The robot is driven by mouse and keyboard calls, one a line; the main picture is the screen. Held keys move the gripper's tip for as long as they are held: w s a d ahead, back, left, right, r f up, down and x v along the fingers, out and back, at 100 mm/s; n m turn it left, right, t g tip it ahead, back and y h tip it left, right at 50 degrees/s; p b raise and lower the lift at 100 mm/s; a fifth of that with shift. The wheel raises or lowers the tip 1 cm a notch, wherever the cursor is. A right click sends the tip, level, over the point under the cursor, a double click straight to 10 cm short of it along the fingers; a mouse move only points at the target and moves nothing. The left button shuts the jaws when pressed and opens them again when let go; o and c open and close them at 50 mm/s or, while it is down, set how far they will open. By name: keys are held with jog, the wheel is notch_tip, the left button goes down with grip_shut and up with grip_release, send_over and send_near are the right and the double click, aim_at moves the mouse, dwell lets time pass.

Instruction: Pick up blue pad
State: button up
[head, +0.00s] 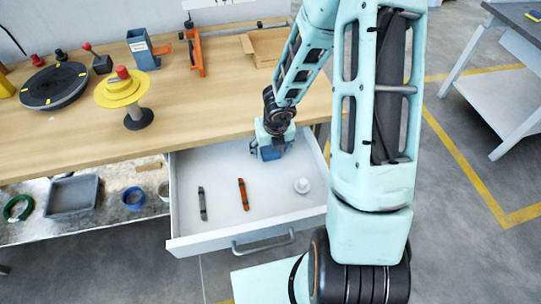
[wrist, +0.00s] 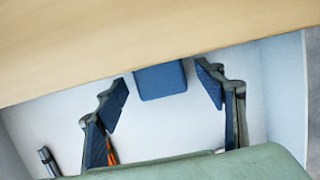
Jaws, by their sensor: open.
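The blue pad (wrist: 160,80) lies on the white floor of the open drawer (head: 222,222), close to the table edge. In the wrist view it sits between and just beyond the fingertips, with its far end hidden by the wooden table top. My gripper (wrist: 162,91) is open, with one dark blue finger on each side of the pad and a visible gap to both. In the head view my gripper (head: 270,150) reaches down into the back right part of the drawer. There I cannot clearly tell the pad from the blue fingers.
The drawer also holds a grey tool (head: 203,203), an orange-red tool (head: 243,194) and a white round item (head: 302,186). The wooden table top (head: 200,115) overhangs the drawer's back. A yellow-topped stand (head: 121,92) and a black turntable (head: 54,86) are on it.

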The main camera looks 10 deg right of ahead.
jog(key=c, duration=1)
jog(key=shift+r+p, duration=0.2)
jog(key=shift+p, duration=0.15)
jog(key=shift+c, duration=0.2)
